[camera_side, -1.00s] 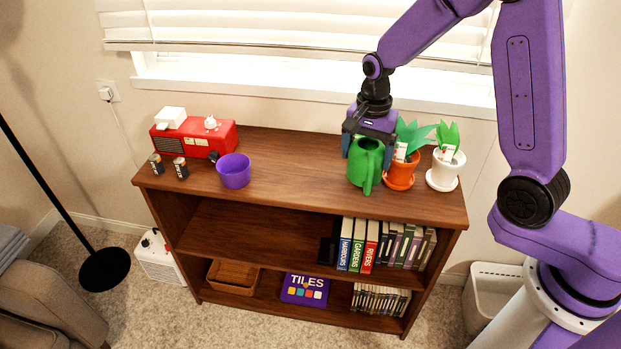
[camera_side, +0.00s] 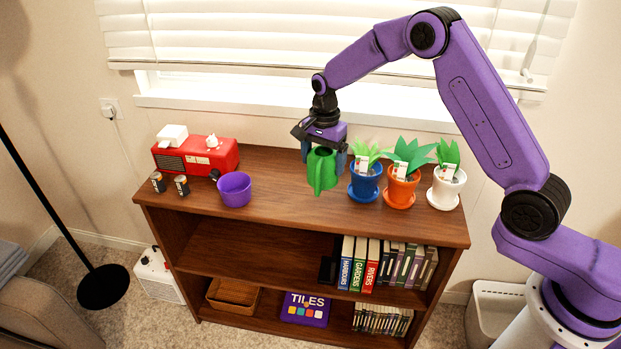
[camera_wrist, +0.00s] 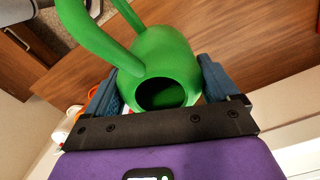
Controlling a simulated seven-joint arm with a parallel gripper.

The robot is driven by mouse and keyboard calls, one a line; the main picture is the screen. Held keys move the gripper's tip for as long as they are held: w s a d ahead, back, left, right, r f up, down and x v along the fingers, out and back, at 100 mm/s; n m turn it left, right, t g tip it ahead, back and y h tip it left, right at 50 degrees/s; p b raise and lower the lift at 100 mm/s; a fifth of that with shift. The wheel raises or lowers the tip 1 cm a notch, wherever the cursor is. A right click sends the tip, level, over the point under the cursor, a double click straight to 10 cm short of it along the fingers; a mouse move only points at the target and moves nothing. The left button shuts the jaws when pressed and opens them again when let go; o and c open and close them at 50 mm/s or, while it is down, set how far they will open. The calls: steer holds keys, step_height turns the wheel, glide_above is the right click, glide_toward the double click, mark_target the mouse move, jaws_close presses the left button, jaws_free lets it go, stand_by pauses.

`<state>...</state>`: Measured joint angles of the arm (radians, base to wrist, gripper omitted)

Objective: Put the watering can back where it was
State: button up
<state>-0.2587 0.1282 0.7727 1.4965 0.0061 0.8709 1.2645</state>
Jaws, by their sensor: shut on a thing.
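The green watering can (camera_side: 321,171) is upright at the back middle of the shelf top, left of the blue pot. My gripper (camera_side: 323,148) is shut on the can from above. In the wrist view the can (camera_wrist: 165,58) sits between the two blue-grey fingers of my gripper (camera_wrist: 163,92), its round opening facing the camera and its spout and handle pointing away. I cannot tell whether the can's base touches the wood or hangs slightly above it.
Blue (camera_side: 364,184), orange (camera_side: 399,191) and white (camera_side: 445,192) plant pots stand right of the can. A purple cup (camera_side: 234,190), two batteries and a red radio (camera_side: 197,156) are to the left. The shelf top (camera_side: 285,200) is bare between cup and can.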

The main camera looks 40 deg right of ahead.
steer(key=shift+w+a+f, duration=0.1)
steer(key=shift+w+f, duration=0.65)
steer(key=shift+f, duration=0.7)
steer(key=shift+w+a+f, duration=0.15)
steer(key=shift+w+f, duration=0.6)
steer(key=shift+f, duration=0.65)
steer(key=shift+w+a+f, duration=0.1)
steer(key=shift+w+f, duration=0.65)
steer(key=shift+f, duration=0.7)
steer(key=shift+f, duration=0.1)
steer(key=o, duration=1.1)
steer(key=shift+o, duration=0.2)
